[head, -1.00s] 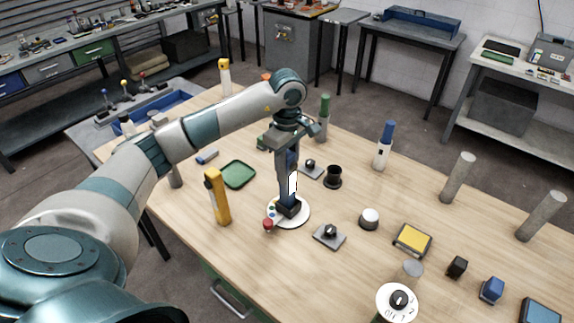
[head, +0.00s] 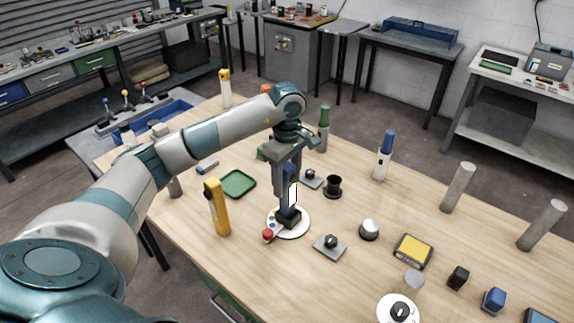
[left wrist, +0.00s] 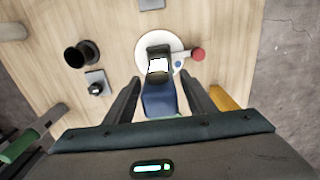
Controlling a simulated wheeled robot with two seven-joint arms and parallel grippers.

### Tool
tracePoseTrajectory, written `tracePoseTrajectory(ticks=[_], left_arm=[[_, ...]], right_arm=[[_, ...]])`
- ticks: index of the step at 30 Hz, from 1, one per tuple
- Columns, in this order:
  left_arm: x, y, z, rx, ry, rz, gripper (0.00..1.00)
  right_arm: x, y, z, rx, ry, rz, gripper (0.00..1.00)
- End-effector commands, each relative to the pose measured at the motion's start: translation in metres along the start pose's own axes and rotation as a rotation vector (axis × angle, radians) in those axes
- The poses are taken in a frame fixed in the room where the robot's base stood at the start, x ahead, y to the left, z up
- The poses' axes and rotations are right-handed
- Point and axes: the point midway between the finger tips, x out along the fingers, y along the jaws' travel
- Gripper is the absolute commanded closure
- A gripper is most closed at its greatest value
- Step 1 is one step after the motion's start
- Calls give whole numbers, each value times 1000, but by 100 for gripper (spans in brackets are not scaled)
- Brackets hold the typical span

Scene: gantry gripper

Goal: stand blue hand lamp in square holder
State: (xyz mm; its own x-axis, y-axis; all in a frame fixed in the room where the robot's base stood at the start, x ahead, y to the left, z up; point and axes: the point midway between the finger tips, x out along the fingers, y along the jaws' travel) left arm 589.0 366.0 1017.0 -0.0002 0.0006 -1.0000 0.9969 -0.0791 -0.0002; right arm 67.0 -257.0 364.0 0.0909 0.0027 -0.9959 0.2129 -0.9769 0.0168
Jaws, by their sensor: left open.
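The blue hand lamp (head: 291,194) has a blue body and a white panel, and is upright between my left gripper's fingers. In the left wrist view its blue end (left wrist: 160,98) shows below the white panel. Its lower end is at the dark square holder (head: 289,217), which sits on a round white plate (head: 302,228); how deep it sits I cannot tell. My left gripper (head: 287,190) is open, pointing down around the lamp; in the left wrist view its two fingers (left wrist: 161,98) stand apart on either side. My right gripper is not in view.
A yellow lamp-like object (head: 217,207) stands left of the plate, and a red knob (head: 267,235) is at its edge. A black cup (head: 333,187), a knob on a grey plate (head: 330,245) and a blue-topped white object (head: 383,157) stand to the right. Bare tabletop lies between them.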

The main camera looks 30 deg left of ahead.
Motion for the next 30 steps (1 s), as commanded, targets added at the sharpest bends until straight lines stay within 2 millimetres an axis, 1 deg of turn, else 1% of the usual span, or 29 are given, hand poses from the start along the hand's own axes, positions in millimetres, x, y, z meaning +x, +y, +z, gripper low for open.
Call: tracePoseTrajectory(ticks=[2, 5, 8, 18, 21, 30], left_arm=[[-4, 0, 0, 0, 0, 0, 50], [-8, 1, 0, 0, 0, 3, 50], [-19, 1, 0, 0, 0, 4, 50], [-70, 1, 0, 0, 1, 5, 50], [-85, 1, 0, -1, 2, 5, 50], [-113, 1, 0, 0, 1, 2, 50]], right_arm=[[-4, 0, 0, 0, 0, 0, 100], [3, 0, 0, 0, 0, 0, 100], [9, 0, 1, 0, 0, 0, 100], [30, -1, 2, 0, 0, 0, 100], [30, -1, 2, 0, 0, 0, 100], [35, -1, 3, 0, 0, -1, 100]])
